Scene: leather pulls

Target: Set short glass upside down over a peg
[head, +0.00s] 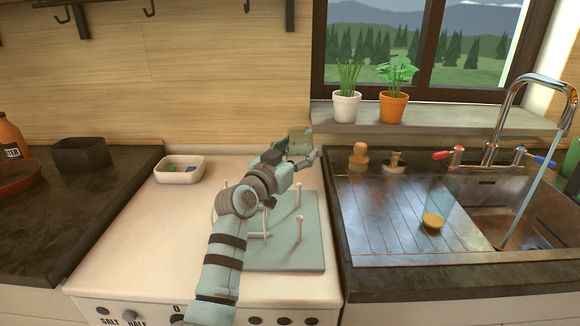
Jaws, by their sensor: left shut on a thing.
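The short glass (300,138) is a small, greenish, see-through thing at the far side of the white counter, in front of the wooden back wall. My left gripper (302,154) is shut on it and holds it beyond the peg rack. Which way up the glass is I cannot tell. The rack is a pale blue-grey board (308,258) with upright pegs; one peg (299,228) stands clear at its right, and another (297,192) stands farther back. My left arm hides the rack's left part. My right gripper is not in view.
A white dish (180,170) with small coloured things sits at the counter's back left. To the right is a sink (500,215) with a running tap and a ribbed drainboard (385,225) bearing a round yellow-topped thing (432,221). Potted plants stand on the sill.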

